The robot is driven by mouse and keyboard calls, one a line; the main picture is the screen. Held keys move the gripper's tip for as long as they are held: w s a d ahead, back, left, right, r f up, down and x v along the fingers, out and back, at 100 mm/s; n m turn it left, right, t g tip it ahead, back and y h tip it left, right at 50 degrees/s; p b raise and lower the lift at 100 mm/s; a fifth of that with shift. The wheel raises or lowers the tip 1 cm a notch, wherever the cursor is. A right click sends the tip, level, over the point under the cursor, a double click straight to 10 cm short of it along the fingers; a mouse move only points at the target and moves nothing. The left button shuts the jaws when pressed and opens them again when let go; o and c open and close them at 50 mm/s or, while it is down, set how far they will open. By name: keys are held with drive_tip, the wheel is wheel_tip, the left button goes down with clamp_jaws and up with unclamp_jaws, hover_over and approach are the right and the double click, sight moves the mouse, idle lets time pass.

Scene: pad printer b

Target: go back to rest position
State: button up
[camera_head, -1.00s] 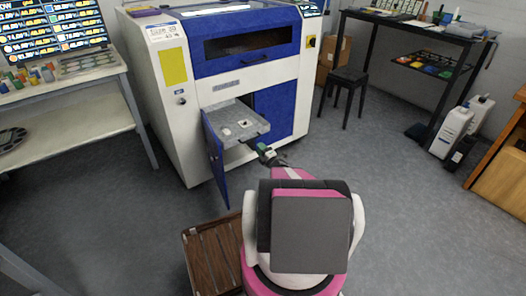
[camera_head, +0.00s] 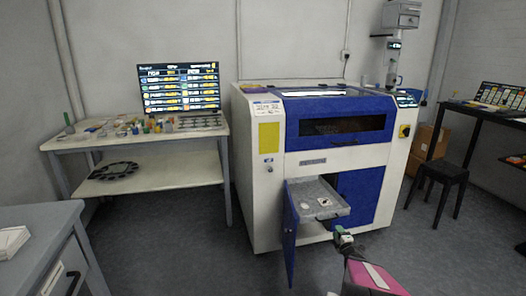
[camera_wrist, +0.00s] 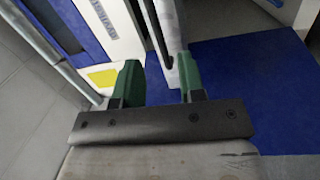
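My gripper (camera_head: 343,238) is in front of the blue and white pad printer (camera_head: 380,175), low, close to the front right of the pulled-out tray (camera_head: 335,209). In the wrist view the two green fingers of my gripper (camera_wrist: 158,82) stand apart with nothing between them. The tray holds a couple of small pale and dark items. My pink arm shows at the bottom of the head view.
The printer's blue door (camera_head: 290,228) hangs open left of the tray. A table (camera_head: 190,138) with bottles and a monitor stands at left, and a grey cabinet (camera_head: 60,220) at front left. A black stool (camera_head: 441,178) stands at right. Grey floor lies between.

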drive_tip(key=s+a+r+m+g+h, duration=0.1)
drive_tip(key=s+a+r+m+g, duration=0.4)
drive_tip(key=s+a+m+g, duration=0.4)
drive_tip(key=s+a+r+m+g+h, duration=0.1)
drive_tip(key=s+a+r+m+g, duration=0.4)
drive_tip(key=a, duration=0.8)
drive_tip(key=s+m+g, duration=0.3)
drive_tip(key=m+g, duration=0.1)
drive_tip(key=shift+s+a+r+g, duration=0.2)
drive_tip(key=shift+s+g, duration=0.2)
